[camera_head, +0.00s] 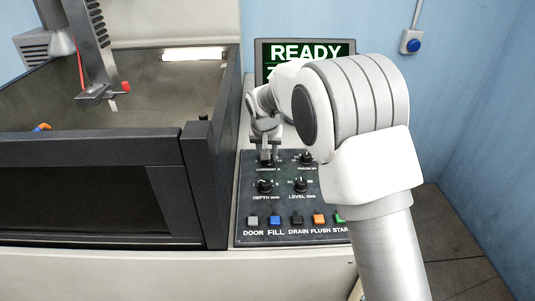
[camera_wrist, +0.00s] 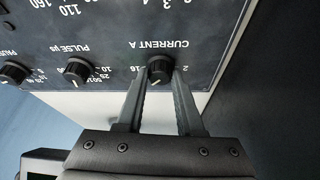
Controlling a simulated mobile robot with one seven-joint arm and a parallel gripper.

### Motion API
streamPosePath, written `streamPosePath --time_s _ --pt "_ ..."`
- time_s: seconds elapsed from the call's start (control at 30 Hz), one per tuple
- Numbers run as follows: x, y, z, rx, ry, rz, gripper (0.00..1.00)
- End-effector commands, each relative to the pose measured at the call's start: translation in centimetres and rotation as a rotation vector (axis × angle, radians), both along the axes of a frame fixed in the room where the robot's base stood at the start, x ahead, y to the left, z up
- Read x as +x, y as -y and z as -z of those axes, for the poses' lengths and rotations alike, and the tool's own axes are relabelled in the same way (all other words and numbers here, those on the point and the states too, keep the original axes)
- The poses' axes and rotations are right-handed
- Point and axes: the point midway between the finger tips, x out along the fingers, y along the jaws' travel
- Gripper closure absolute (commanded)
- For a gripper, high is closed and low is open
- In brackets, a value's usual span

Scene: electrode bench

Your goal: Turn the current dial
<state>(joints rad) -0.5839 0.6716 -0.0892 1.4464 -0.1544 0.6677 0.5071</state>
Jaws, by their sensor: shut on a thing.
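The current dial (camera_wrist: 160,68) is a black knob with a pale pointer line, under the label "CURRENT A" in the wrist view, where the panel appears upside down. My gripper (camera_wrist: 160,77) has one finger on each side of this knob and is shut on it. In the head view my gripper (camera_head: 266,152) reaches down to the upper left knob of the dark control panel (camera_head: 246,208). My fingers and wrist hide most of the current dial there.
The pulse dial (camera_head: 306,157) is to the right, with the depth dial (camera_head: 265,186) and level dial (camera_head: 300,185) below. Several buttons, including a blue fill button (camera_head: 275,220), line the front. A READY screen (camera_head: 306,50) stands behind. A dark-walled tank (camera_head: 95,165) is left.

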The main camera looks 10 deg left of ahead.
Motion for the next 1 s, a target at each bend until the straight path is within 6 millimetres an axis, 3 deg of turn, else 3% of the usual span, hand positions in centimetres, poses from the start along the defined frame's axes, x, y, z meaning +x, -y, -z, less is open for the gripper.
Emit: streamPosePath --time_s 0.2,0.23,0.4,0.77,1.0 --pt "0.0 0.0 0.0 0.000 -0.001 -0.001 1.00" --pt "0.0 0.0 0.0 0.000 -0.001 -0.001 0.62" --pt "0.0 0.0 0.0 0.000 -0.001 -0.001 0.34" --pt "-0.2 0.0 -0.5 0.001 0.000 -0.001 0.34" --pt "-1.7 0.1 -4.4 0.003 0.004 -0.002 0.34"
